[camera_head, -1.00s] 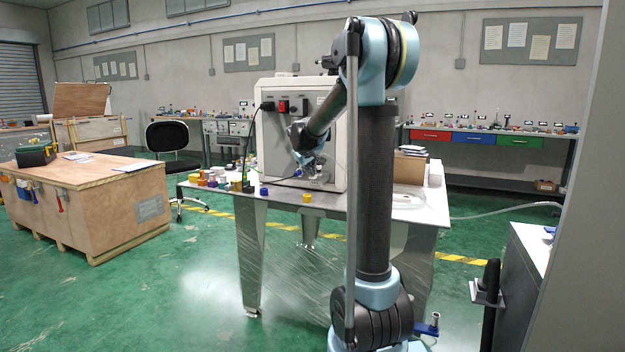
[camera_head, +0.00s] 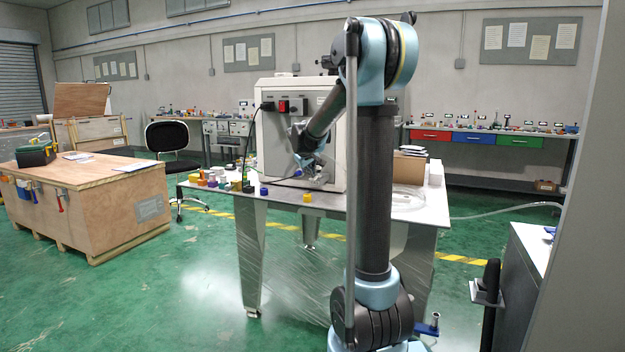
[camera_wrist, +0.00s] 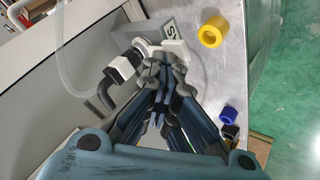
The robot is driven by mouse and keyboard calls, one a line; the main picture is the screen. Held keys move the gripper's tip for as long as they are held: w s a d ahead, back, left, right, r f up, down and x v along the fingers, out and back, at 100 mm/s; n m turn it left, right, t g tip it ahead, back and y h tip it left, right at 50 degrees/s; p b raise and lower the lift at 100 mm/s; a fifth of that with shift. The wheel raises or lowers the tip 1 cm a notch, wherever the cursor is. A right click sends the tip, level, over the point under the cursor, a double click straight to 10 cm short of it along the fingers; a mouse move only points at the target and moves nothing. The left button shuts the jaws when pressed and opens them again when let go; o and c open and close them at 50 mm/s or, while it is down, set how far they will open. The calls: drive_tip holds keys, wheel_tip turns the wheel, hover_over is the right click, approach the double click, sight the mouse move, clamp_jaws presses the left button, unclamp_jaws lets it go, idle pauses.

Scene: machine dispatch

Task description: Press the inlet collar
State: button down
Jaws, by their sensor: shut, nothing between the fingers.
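In the wrist view my gripper (camera_wrist: 168,66) is shut and empty. Its fingertips are close to a pale round fitting (camera_wrist: 143,48), which looks like the inlet collar, on a small grey block marked with an S (camera_wrist: 170,28). I cannot tell whether the fingertips touch it. A black elbow with a white end (camera_wrist: 119,69) and a dark hose sits just left of the fitting. In the head view my gripper (camera_head: 311,166) is small, in front of the lower part of the white machine cabinet (camera_head: 334,125); the collar cannot be made out there.
A yellow ring (camera_wrist: 212,32) and a blue part (camera_wrist: 228,117) lie on the metal table (camera_wrist: 195,70), right of my gripper. A clear tube (camera_wrist: 62,60) curves at upper left. Several coloured parts stand on the table's left end, and a cardboard box (camera_head: 409,168) stands at its right.

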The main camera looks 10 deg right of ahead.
sight(311, 178)
drive_tip(key=shift+r, duration=1.25)
drive_tip(key=shift+r, duration=2.5)
drive_tip(key=shift+s, duration=0.1)
